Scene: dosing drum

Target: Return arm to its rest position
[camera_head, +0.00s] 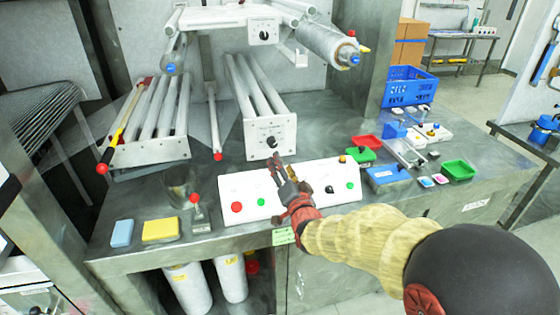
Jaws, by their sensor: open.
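My gripper (282,172) is open and empty at the end of my arm, which reaches in from the lower right. It is over the white control panel (247,195) on the bench. The panel carries red, green, black and orange knobs and buttons. The gripper and wrist hide the middle of the panel. I cannot tell whether the fingertips touch anything there.
The metal bench (215,238) holds a blue block (122,233), a yellow sponge (160,231) and a red-knobbed lever (200,214) at left. Red (367,142) and green trays (458,171) and a blue crate (410,86) stand right. A roller unit (270,138) rises behind.

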